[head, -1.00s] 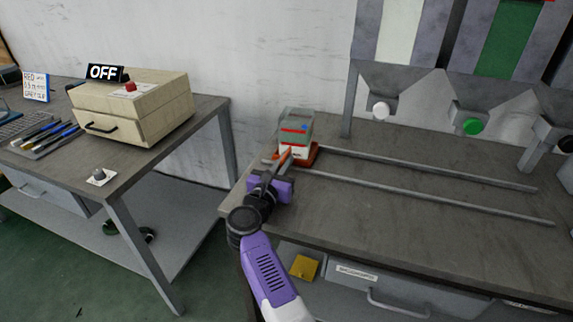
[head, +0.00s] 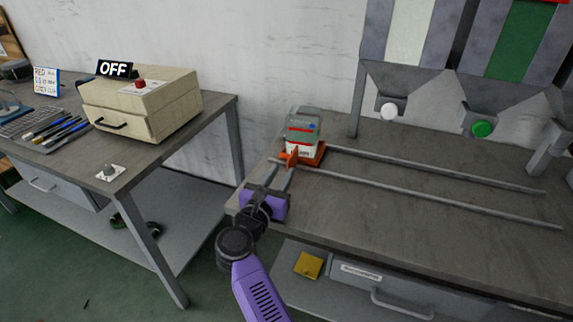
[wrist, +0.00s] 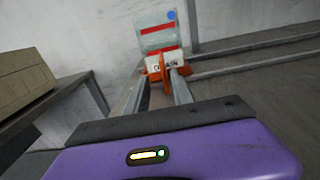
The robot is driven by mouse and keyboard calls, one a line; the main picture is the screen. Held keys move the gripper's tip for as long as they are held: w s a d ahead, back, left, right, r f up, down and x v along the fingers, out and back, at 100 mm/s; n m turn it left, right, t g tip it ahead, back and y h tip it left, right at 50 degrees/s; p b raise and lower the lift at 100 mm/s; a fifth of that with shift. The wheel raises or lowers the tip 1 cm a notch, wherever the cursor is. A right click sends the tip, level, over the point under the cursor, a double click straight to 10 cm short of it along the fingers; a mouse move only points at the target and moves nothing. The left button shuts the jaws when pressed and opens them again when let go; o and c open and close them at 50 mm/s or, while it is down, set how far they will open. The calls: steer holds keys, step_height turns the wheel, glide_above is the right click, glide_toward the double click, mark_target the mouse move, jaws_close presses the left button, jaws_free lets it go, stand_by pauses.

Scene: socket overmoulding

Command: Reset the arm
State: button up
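My gripper (head: 281,167) is open and empty over the near left end of the right-hand bench. Its two fingers are apart and point at the orange handle of a container holder. In the wrist view my gripper (wrist: 160,79) has the orange handle (wrist: 156,82) showing between its fingers, with no clear grip on it. The clear container (head: 303,123) with a red stripe and a blue dot stands upright in the orange-red holder (head: 318,154). The container also shows in the wrist view (wrist: 157,38).
Two metal rails (head: 440,172) run right along the bench. Dispensers with a white knob (head: 389,112) and a green knob (head: 482,129) stand behind. On the left table are a beige box (head: 150,108) and an OFF sign (head: 114,69). A gap separates the tables.

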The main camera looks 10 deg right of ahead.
steer(key=shift+v, duration=0.75)
steer(key=shift+a+r+n, duration=0.15)
steer(key=shift+a+n, duration=0.05)
steer(key=shift+n, duration=0.4)
step_height(320, 180, up, 7)
steer(key=a+n+t, duration=0.2)
steer(key=n+t, duration=0.1)
steer(key=n, duration=0.2)
steer(key=s+d+r+n+t+y+p, duration=0.1)
steer(key=s+d+r+n+t+y, duration=0.2)
steer(key=s+n, duration=0.6)
steer(key=s+d+f+n+g+y+p, duration=0.2)
steer(key=s+n, duration=0.7)
steer(key=s, duration=0.6)
steer(key=s+d+f+n+g+y+p, duration=0.1)
steer(key=s+d+n+g+y+p, duration=0.1)
steer(key=s+n, duration=0.7)
steer(key=s+d+f+n+g+y+p, duration=0.2)
steer(key=s+n, duration=0.7)
steer(key=s, duration=1.1)
steer(key=shift+s+d+f+n+y+p, duration=0.3)
steer(key=shift+s+d+y+p, duration=0.15)
steer(key=shift+d, duration=0.65)
